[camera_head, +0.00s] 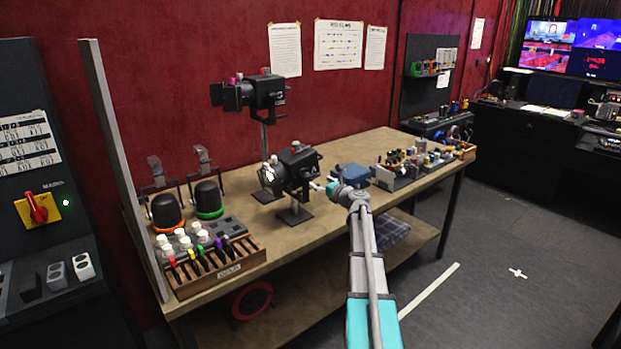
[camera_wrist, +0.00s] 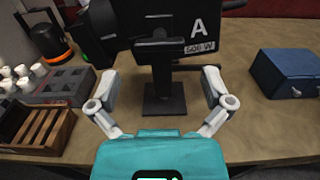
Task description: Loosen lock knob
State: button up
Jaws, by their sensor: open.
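A black stage lamp (camera_head: 296,164) stands on a short post with a flat base on the wooden bench. In the wrist view its housing (camera_wrist: 205,30), marked "A" and "500 W", fills the top, with its dark bracket (camera_wrist: 158,50) and post (camera_wrist: 163,85) in the middle. I cannot make out a separate lock knob on it for certain. My gripper (camera_wrist: 160,76) is open, with one finger on each side of the post and bracket in that view and nothing held. In the head view my gripper (camera_head: 320,187) is close to the lamp's right side.
A second lamp (camera_head: 262,92) stands taller behind, with small pink parts on top. A blue box (camera_head: 353,174) lies right of the lamp. Black cups, white bottles and a slotted wooden rack (camera_head: 215,268) are at left. Bare bench top lies in front of the lamp base.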

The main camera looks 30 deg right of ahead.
aim_at(312, 177)
jog(key=shift+w+a, duration=0.15)
jog(key=shift+w, duration=1.35)
jog(key=shift+w+a, duration=0.1)
jog(key=shift+w, duration=1.35)
jog(key=c, duration=1)
jog(key=shift+o, duration=0.2)
